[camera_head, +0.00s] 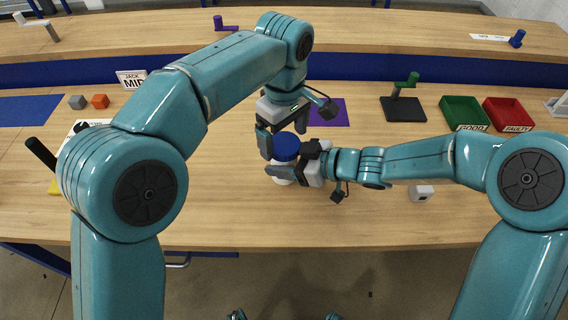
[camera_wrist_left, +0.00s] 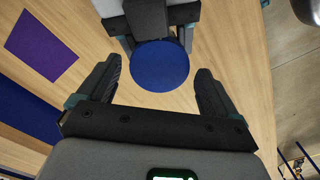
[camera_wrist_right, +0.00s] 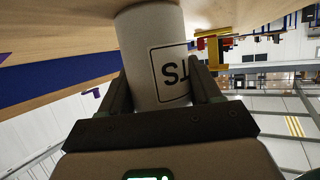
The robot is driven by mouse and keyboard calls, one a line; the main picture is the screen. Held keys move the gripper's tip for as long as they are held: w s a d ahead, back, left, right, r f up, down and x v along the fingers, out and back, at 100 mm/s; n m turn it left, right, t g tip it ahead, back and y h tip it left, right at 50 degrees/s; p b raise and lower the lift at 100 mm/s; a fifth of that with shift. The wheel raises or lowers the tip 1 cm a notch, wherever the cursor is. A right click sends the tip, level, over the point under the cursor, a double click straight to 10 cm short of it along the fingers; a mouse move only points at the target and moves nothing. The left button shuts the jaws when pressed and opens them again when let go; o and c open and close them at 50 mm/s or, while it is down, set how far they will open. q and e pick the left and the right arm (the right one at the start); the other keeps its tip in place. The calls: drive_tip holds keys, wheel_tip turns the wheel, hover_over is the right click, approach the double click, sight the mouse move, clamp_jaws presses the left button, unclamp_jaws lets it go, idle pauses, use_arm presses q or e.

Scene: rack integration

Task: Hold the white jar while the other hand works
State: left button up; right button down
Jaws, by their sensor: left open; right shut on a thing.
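The white jar (camera_wrist_right: 150,45) with a printed label stands upright on the table, with a blue lid (camera_head: 286,147) on top. My right gripper (camera_head: 285,172) is shut on the jar's body from the right; its fingers lie on both sides of the jar in the right wrist view (camera_wrist_right: 165,90). My left gripper (camera_head: 284,138) points down above the jar. In the left wrist view its open fingers (camera_wrist_left: 160,90) stand apart on either side of the blue lid (camera_wrist_left: 160,66), with gaps visible. The jar's body is mostly hidden by my right gripper in the head view.
A purple mat (camera_head: 328,112) lies behind the jar. Green (camera_head: 464,111) and red (camera_head: 508,114) bins stand at the back right, near a black plate with a green handle (camera_head: 404,103).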

use_arm(q)
drive_tip(key=shift+f, duration=0.65)
drive_tip(key=c, duration=1.1)
drive_tip(key=m, duration=0.3)
drive_tip(key=o, duration=1.2)
